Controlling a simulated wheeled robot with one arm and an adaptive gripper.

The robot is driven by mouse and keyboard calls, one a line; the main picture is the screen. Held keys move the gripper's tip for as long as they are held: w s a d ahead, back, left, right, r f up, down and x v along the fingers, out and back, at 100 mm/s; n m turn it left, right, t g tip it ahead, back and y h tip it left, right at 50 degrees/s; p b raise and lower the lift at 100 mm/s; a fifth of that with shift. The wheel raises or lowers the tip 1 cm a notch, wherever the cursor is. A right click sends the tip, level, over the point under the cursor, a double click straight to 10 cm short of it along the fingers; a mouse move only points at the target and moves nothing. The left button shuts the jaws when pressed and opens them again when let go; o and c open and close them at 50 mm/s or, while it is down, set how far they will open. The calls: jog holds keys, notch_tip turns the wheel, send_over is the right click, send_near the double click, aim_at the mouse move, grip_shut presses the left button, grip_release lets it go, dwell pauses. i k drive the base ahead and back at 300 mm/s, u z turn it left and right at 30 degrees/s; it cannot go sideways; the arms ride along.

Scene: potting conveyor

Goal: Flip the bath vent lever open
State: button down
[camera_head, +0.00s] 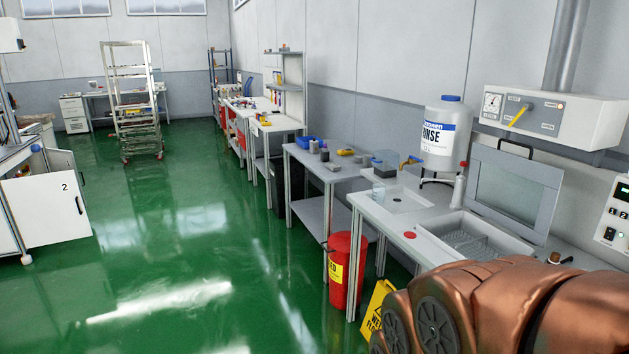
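A yellow lever (518,115) sits on a grey plate on the front of the white vent box (592,128) at the upper right, on the wall. The lever is tilted, its lower end to the left and its upper end to the right. Small labels lie near it, too small to read surely. A round gauge (492,103) is left of it and a small orange light is to its right. The bath (433,232) is sunk in the bench below, its clear-windowed lid (515,187) raised. My copper-coloured arm fills the lower right. My gripper is out of view.
A white rinse tank (446,140) with a blue cap stands left of the vent box, near a bottle (458,190). A red bin (347,268) and a yellow floor sign (377,306) stand before the bench. Green floor is clear to the left.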

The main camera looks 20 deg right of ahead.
aim_at(529, 106)
jog(key=z, duration=0.45)
jog(key=i, duration=2)
jog(key=z, duration=0.4)
